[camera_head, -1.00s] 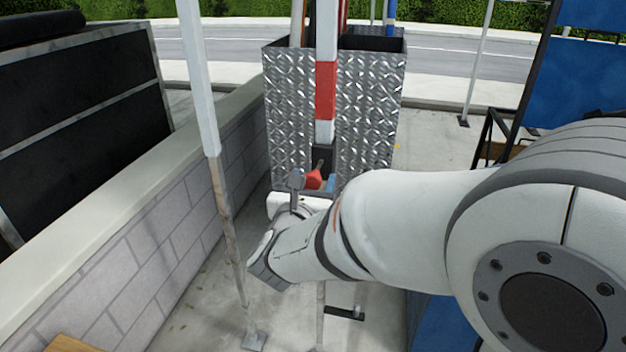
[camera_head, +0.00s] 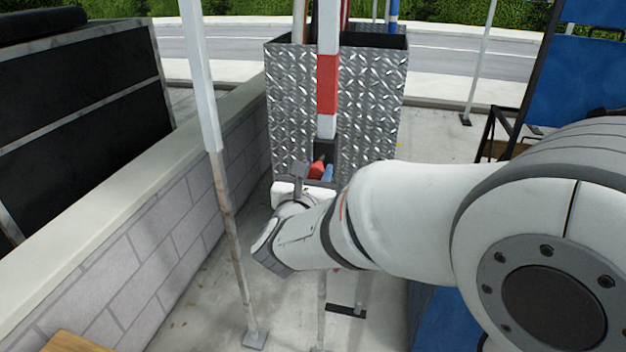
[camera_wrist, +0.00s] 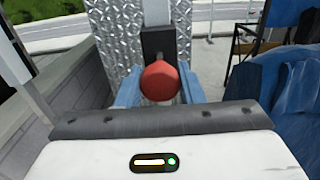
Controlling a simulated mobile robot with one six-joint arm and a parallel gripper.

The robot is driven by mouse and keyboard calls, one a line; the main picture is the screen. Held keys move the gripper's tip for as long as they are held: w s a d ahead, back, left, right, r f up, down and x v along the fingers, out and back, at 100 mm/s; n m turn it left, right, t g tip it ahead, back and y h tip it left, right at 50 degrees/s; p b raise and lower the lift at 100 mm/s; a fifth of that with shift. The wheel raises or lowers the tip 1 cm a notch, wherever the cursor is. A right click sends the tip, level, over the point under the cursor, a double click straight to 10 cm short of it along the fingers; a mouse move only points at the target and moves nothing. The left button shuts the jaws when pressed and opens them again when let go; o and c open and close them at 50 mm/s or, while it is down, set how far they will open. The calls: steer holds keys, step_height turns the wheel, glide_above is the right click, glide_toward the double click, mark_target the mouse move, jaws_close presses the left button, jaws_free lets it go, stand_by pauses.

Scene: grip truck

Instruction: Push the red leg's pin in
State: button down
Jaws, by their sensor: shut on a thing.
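The red leg (camera_head: 327,85) is an upright white pole with a red band, in front of a diamond-plate metal box. At its lower end is a dark collar (camera_head: 325,150); the collar also shows in the wrist view (camera_wrist: 157,42). The pin's red knob (camera_wrist: 160,82) sticks out of the collar toward me. It also shows in the head view (camera_head: 317,168). My gripper (camera_wrist: 160,90) has its blue fingers on either side of the knob and is shut on it. The knob hides most of the pin's shaft.
The diamond-plate box (camera_head: 375,100) stands behind the leg. Another white pole (camera_head: 202,90) stands to the left, beside a low block wall (camera_head: 130,240). A blue covering (camera_wrist: 280,105) lies to the right in the wrist view.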

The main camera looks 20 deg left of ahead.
mark_target(320, 162)
steer(key=w, duration=0.1)
steer(key=b, duration=0.1)
steer(key=w, duration=0.1)
steer(key=shift+w+f+b, duration=0.25)
steer(key=shift+w+b, duration=0.1)
steer(key=shift+w+r, duration=0.1)
steer(key=shift+w, duration=0.25)
steer(key=shift+r, duration=0.25)
steer(key=c, duration=1)
jaws_free()
steer(key=shift+w+f, duration=0.1)
steer(key=shift+w, duration=0.05)
steer(key=shift+o, duration=0.2)
steer(key=s, duration=0.8)
steer(key=shift+b, duration=0.35)
steer(key=shift+w, duration=0.1)
